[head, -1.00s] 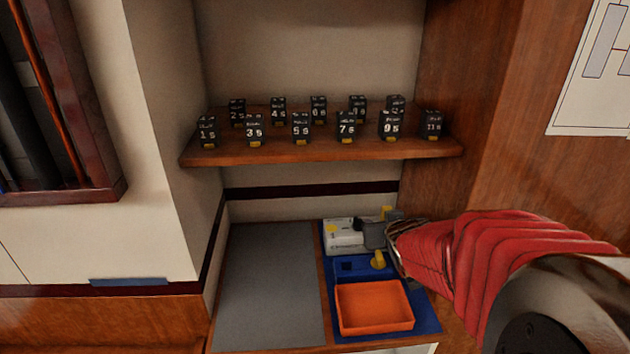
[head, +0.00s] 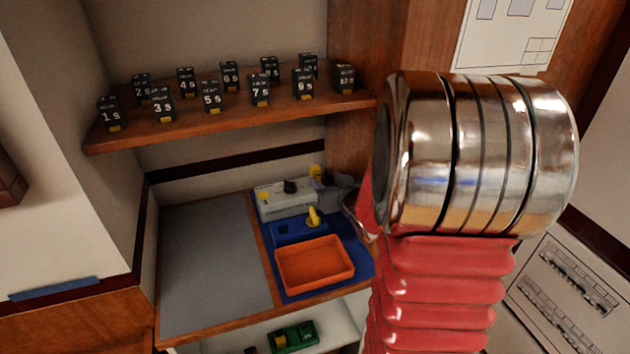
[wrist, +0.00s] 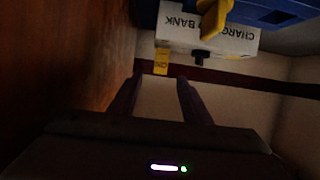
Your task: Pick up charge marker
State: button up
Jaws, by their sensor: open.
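A small yellow tag with dark lettering, apparently the charge marker (head: 316,171), is at the right end of the white charge bank box (head: 272,203). In the wrist view the tag (wrist: 161,62) shows at the left end of the box (wrist: 235,38), which appears upside down. My gripper (wrist: 160,79) is open and empty. Its two fingers point at the tag, which appears between and just beyond the tips; contact cannot be told. In the head view my gripper (head: 336,183) is beside the tag, partly hidden by my arm.
A yellow lever (head: 313,216) stands on a blue block (head: 292,232) in front of the box. An orange tray (head: 335,280) lies on a blue mat. Numbered black breakers stand on the wooden shelf (head: 230,122) above. A grey mat (head: 213,262) at left is clear.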

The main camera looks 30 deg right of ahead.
aim_at(317, 173)
jog(key=shift+x, duration=4.3)
jog(key=shift+w, duration=0.1)
jog(key=shift+x, duration=2.55)
jog(key=shift+c, duration=0.5)
grip_shut()
